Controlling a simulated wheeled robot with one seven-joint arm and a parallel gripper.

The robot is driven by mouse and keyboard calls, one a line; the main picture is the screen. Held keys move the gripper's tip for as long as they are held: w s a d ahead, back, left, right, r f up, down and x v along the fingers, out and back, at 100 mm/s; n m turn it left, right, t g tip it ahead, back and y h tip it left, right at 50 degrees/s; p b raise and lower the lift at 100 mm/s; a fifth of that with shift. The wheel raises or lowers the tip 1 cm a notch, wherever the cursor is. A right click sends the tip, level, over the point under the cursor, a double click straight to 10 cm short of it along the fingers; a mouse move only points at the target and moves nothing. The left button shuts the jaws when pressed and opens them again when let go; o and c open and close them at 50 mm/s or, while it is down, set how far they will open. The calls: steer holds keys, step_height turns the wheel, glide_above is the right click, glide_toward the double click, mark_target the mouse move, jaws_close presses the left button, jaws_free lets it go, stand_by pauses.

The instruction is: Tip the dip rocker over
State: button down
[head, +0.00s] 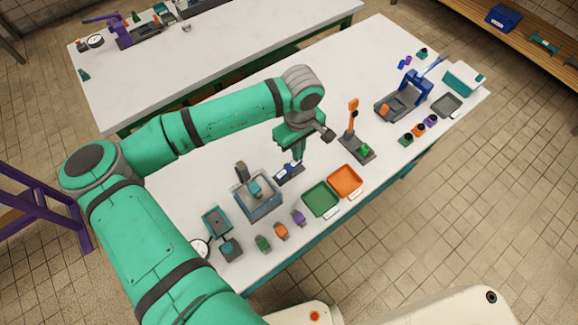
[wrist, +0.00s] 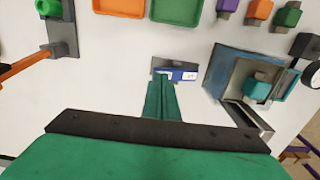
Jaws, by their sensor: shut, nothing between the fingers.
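The dip rocker appears to be the small blue and white piece on a grey base (head: 288,171), lying on the white table left of the trays. In the wrist view the rocker (wrist: 184,75) shows just beyond my fingertips, with a white mark on its right part. My gripper (head: 296,159) points down over the rocker, its fingers together and empty. In the wrist view the shut fingertips (wrist: 163,82) overlap the near edge of the rocker's left half. I cannot tell whether they touch it. The fingers hide part of the rocker.
A blue-grey basin (head: 262,207) holding a teal piece stands close by at the front left. A green tray (head: 320,199) and an orange tray (head: 345,181) lie to the right. An upright orange lever (head: 352,115) stands beyond them. Bare table surrounds the rocker's far side.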

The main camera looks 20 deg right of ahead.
steer(key=shift+f, duration=0.1)
stand_by(0.3)
steer(key=shift+f, duration=1.45)
steer(key=shift+w+r, duration=0.1)
steer(key=shift+r, duration=2.1)
steer(key=shift+d+r, duration=0.15)
steer(key=shift+r, duration=2)
